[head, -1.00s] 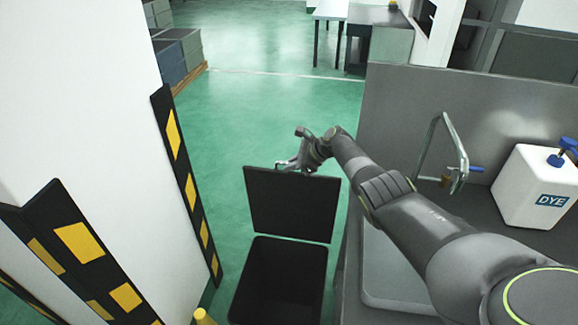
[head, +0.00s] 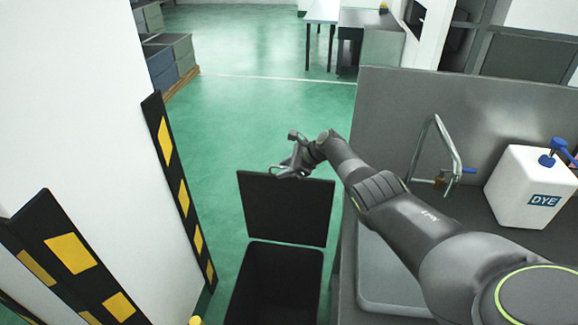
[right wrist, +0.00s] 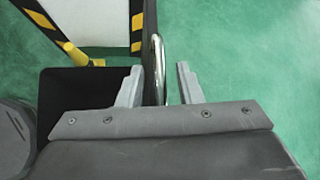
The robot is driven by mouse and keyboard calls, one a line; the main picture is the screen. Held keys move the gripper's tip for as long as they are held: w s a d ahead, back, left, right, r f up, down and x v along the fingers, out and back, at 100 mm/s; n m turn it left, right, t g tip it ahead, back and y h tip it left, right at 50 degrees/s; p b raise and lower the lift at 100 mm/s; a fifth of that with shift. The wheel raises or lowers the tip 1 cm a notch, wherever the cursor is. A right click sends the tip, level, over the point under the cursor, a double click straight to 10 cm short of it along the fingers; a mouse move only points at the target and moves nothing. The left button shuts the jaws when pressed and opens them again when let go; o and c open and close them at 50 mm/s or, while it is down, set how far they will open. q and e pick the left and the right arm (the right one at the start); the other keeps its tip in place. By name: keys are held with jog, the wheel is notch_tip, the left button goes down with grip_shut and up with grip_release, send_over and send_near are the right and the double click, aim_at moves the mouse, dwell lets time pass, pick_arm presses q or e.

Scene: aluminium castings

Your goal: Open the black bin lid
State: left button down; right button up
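The black bin (head: 277,285) stands on the floor left of the counter. Its black lid (head: 287,208) stands raised at the bin's far side, and the dark inside of the bin shows. In the right wrist view the bin's dark inside (right wrist: 75,100) is at the left. My right gripper (head: 285,171) is at the lid's top edge. In the right wrist view its two fingers (right wrist: 158,85) are apart, with a curved metal handle (right wrist: 156,65) between them, and a gap shows beside the right finger. My left gripper is not in view.
A grey counter with a sink (head: 392,280), a tap (head: 445,150) and a white DYE canister (head: 530,188) is at the right. A white wall with black-yellow guards (head: 180,185) is at the left. Green floor behind the lid is clear.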

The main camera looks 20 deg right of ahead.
jog(key=shift+s+d+r+p, duration=0.2)
jog(key=shift+d+r+p, duration=0.05)
jog(key=shift+r+p, duration=0.1)
jog(key=p+v, duration=0.1)
jog(key=v, duration=1.5)
jog(key=shift+s, duration=0.2)
jog(key=shift+d, duration=0.1)
